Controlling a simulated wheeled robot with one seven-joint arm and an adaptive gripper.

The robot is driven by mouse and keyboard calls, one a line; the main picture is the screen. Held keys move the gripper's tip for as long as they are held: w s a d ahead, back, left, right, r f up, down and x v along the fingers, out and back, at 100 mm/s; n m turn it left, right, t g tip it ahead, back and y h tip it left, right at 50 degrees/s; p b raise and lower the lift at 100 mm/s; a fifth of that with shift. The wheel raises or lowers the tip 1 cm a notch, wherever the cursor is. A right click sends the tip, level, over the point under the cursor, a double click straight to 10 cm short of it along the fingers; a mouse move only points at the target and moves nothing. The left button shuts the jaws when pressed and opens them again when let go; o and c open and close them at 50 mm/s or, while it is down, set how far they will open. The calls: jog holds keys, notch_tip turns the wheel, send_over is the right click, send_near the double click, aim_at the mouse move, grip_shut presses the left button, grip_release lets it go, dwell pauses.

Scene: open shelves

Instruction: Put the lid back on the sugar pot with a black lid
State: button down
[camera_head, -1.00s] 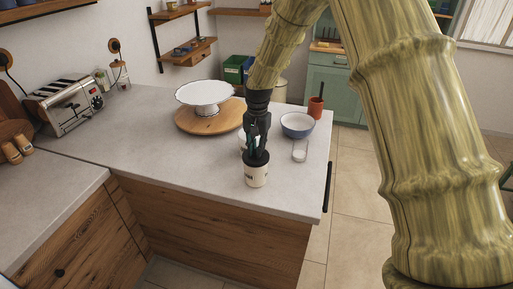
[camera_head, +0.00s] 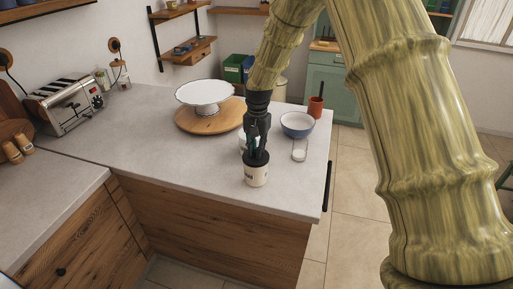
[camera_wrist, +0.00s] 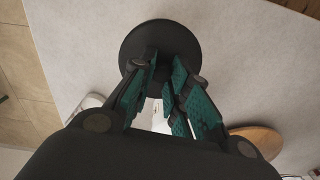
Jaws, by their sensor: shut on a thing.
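The sugar pot (camera_head: 256,176) is a cream pot with dark lettering, standing upright near the front edge of the counter. The black lid (camera_head: 256,158) is at its mouth and looks level; I cannot tell whether it is fully seated. In the wrist view the lid (camera_wrist: 160,50) is a dark round disc that hides the pot below it. My gripper (camera_head: 257,149) is directly above the pot, pointing down. In the wrist view my gripper (camera_wrist: 165,68) has its green-padded fingers shut on the lid's knob, which is mostly hidden between the fingertips.
On the counter (camera_head: 150,150), a small glass (camera_head: 299,155) and a blue bowl (camera_head: 298,125) stand right of the pot. A white cake stand (camera_head: 204,93) on a round wooden board (camera_head: 190,123) is behind. A white vessel (camera_head: 242,142) is partly hidden behind my gripper.

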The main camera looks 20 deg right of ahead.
dwell(0.4)
jog(key=c, duration=0.8)
grip_release()
jog(key=shift+r, duration=0.1)
jog(key=shift+r+p, duration=2.45)
jog(key=shift+r, duration=0.95)
grip_shut()
